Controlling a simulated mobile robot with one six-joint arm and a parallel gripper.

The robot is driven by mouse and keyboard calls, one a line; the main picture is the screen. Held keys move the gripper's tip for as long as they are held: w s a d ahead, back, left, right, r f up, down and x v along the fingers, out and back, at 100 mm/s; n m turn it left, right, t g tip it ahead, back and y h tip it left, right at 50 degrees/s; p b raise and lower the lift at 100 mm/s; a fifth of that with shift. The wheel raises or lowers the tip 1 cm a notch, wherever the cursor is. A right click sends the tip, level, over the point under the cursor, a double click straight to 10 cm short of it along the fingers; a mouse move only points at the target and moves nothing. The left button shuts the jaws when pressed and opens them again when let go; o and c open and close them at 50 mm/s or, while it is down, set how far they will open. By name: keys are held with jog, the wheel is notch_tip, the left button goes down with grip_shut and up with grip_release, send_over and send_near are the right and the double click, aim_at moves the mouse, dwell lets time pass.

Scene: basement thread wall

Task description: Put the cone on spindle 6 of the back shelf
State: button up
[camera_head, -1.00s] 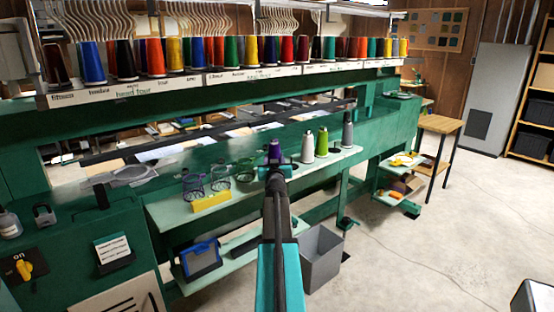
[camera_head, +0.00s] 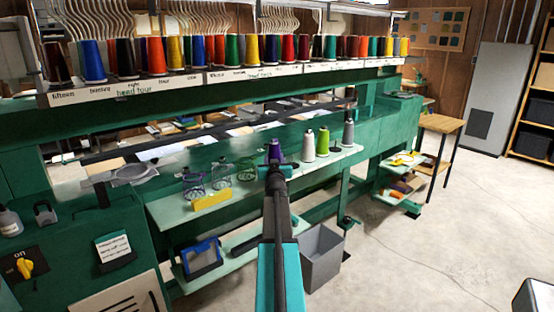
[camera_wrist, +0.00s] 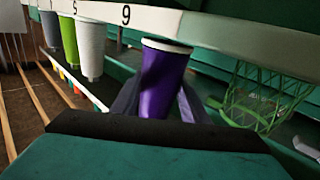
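A purple cone (camera_head: 275,151) is upright at the back shelf (camera_head: 345,157), just beyond the tip of my gripper (camera_head: 275,170). The wrist view is upside down; there the purple cone (camera_wrist: 163,82) is between the two fingers of my gripper (camera_wrist: 161,98), which press close on both sides. Its pale-rimmed base is close to the shelf's front edge (camera_wrist: 210,28), near a label that reads as 6 when turned over. The spindle is hidden, and I cannot tell whether the base rests on the shelf.
White (camera_head: 308,147), green (camera_head: 323,142) and grey (camera_head: 348,133) cones stand to the right on the shelf. A rack of coloured cones (camera_head: 240,50) runs above. A grey bin (camera_head: 322,262) stands below.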

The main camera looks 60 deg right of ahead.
jog(key=o, duration=0.5)
jog(key=shift+a, duration=0.15)
jog(key=shift+v, duration=1.5)
jog(key=b+v, duration=0.1)
jog(key=v, duration=0.9)
jog(key=shift+s+b, duration=0.3)
jog(key=shift+b, duration=0.05)
jog(key=shift+a, duration=0.15)
